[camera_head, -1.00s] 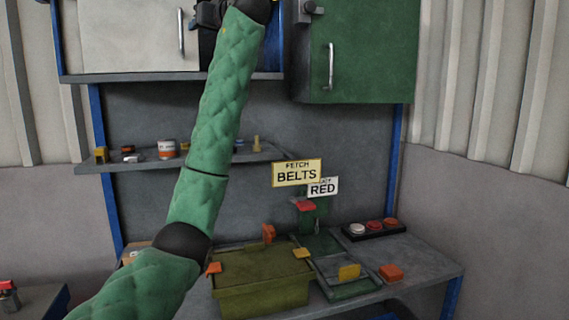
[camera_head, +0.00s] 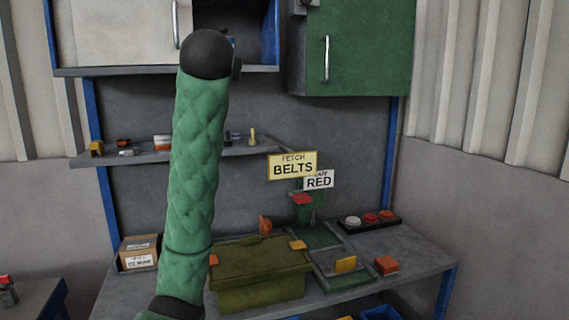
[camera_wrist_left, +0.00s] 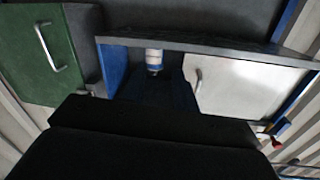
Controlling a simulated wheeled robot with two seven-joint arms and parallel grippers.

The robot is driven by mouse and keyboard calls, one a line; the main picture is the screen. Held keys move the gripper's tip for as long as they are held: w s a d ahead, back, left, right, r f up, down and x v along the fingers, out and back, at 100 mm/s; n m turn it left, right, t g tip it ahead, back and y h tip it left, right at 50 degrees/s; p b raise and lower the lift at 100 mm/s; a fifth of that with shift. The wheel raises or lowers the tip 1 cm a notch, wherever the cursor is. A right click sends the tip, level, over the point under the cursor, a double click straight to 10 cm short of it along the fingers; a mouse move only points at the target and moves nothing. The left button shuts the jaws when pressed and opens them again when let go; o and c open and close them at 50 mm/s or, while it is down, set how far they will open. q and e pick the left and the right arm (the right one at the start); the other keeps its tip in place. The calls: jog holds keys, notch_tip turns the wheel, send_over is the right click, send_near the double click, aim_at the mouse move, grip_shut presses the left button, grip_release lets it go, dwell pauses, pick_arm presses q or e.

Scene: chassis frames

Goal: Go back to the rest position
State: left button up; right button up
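My left arm in its green quilted sleeve (camera_head: 197,160) rises from the bottom of the head view to a black wrist joint (camera_head: 206,54) in front of the upper cabinet. The joint hides most of my left gripper. In the left wrist view a broad dark part of my left gripper (camera_wrist_left: 140,135) fills the bottom, and its fingers cannot be made out. No held object shows. My right arm and gripper are out of view.
A white door (camera_head: 125,30), an open compartment (camera_head: 255,42) and a green cabinet (camera_head: 360,50) hang above. A white container (camera_wrist_left: 154,58) shows in the compartment. Below are a shelf (camera_head: 250,151), an olive box (camera_head: 262,290), signs (camera_head: 292,166), and a button panel (camera_head: 370,221).

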pick_arm(q)
jog(key=s+f+m+g+h, duration=0.15)
jog(key=s+f, duration=0.25)
jog(key=f, duration=1.2)
jog(key=s+f+g+h, duration=0.2)
jog(key=s+f+g, duration=0.15)
jog(key=f, duration=1.35)
jog(key=s+f+m+g+h, duration=0.1)
jog(key=s+f, duration=0.4)
jog(key=f, duration=1.1)
jog(key=s+f+g, duration=0.3)
jog(key=s+f, duration=0.6)
jog(key=f, duration=0.3)
jog(key=s+f+g, duration=0.2)
jog(key=s+f, duration=0.7)
jog(key=f, duration=0.2)
jog(key=s+f+g, duration=0.2)
jog(key=s+f, duration=0.4)
jog(key=s, duration=0.3)
jog(key=s+f+g, duration=0.2)
jog(key=s+f, duration=0.4)
jog(key=s, duration=0.3)
jog(key=shift+s+a+f, duration=0.25)
jog(key=shift+s+a, duration=0.05)
jog(key=shift+s, duration=0.05)
